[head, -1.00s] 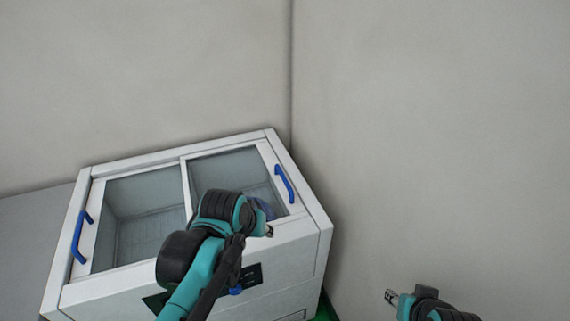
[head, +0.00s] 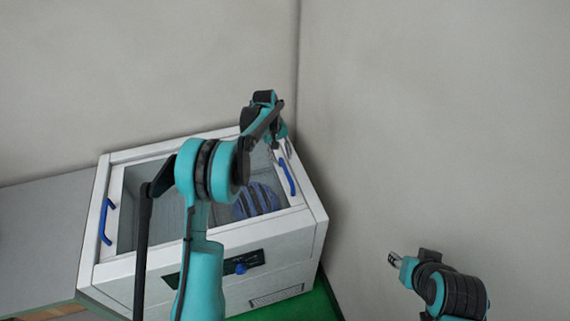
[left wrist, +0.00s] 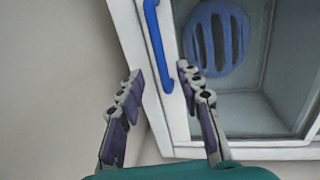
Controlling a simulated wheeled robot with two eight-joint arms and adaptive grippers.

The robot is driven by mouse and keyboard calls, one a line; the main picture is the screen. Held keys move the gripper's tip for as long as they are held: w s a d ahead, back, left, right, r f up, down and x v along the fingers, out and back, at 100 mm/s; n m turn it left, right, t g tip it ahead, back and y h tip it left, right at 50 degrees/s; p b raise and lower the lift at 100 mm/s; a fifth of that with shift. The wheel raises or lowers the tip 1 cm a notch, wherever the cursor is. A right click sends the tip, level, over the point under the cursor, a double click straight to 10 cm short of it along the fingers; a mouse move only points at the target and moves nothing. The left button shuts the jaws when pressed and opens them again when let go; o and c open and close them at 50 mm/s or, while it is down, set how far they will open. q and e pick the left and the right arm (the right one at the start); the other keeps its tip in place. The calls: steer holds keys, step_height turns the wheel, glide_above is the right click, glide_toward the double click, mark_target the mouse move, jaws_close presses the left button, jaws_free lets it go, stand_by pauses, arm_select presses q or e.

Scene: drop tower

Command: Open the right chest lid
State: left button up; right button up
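The chest (head: 312,232) is a white box with a glazed top in the corner. The right lid (head: 296,198) lies in the top at its right end, with a blue bar handle (head: 287,177) along its right edge. My left gripper (head: 280,148) is over the far end of this handle. In the left wrist view its open fingers (left wrist: 158,73) are on either side of the blue handle (left wrist: 156,45), with gaps visible; height above it is unclear. My right gripper (head: 394,259) is away at the lower right, too small to judge its fingers. My left arm hides the middle of the top.
A second blue handle (head: 106,222) is at the chest's left end. A blue slatted round object (head: 257,199) shows inside. The front has a dark panel with a blue knob (head: 241,268). Walls (head: 430,110) stand close behind and right; a grey surface (head: 45,235) adjoins left.

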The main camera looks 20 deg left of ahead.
mark_target(286, 170)
arm_select(q)
steer(key=f, duration=0.2)
steer(key=d+f+b, duration=0.1)
steer(key=f, duration=0.4)
steer(key=shift+w+d+f, duration=0.15)
steer(key=shift+w, duration=0.25)
steer(key=shift+c, duration=0.4)
jaws_close()
